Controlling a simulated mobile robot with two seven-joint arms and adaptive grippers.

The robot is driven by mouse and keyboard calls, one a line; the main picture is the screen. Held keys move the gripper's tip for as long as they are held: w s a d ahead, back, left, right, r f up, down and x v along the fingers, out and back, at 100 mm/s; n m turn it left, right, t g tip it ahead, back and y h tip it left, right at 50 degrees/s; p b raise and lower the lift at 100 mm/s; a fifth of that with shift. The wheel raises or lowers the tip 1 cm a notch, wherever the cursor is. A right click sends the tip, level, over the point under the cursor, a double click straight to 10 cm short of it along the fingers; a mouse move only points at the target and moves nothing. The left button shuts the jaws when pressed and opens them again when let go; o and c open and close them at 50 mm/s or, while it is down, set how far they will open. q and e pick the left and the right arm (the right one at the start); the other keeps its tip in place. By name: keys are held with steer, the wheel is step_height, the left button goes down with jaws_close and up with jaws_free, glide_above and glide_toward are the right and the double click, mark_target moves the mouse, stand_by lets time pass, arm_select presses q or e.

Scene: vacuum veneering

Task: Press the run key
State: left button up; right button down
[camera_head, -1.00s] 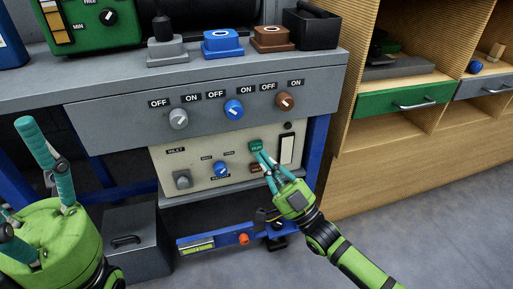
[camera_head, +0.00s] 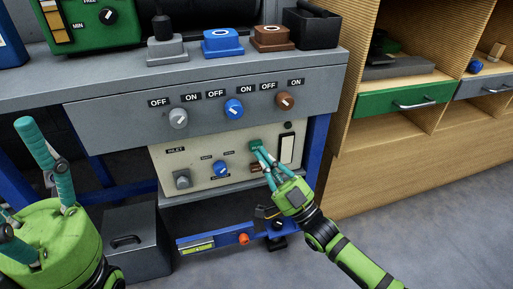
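The green run key (camera_head: 255,142) is at the upper right of the beige control panel (camera_head: 205,158), left of a pale upright slot. My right gripper (camera_head: 258,147) reaches up to it from the lower right. Its teal fingers are close together with nothing seen between them. The fingertips overlap the key and cover most of it, including its label. I cannot tell whether the key is pushed in. My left gripper (camera_head: 22,180) is at the left edge, fingers spread, empty and away from the panel.
A blue knob (camera_head: 220,168) and a grey inlet knob (camera_head: 182,179) sit left on the panel. A reddish-brown key beside my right fingers is mostly hidden. Above are three switches marked OFF and ON. A wooden cabinet (camera_head: 400,175) stands at the right.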

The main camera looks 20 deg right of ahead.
steer(key=shift+w, duration=0.55)
stand_by(0.7)
steer(key=shift+s, duration=0.1)
steer(key=shift+s+p, duration=0.5)
steer(key=shift+s, duration=0.35)
steer(key=shift+s, duration=0.1)
steer(key=s+p, duration=0.3)
steer(key=s, duration=0.2)
steer(key=shift+s+d+p, duration=0.1)
steer(key=shift+s+p, duration=0.25)
steer(key=shift+s, duration=0.05)
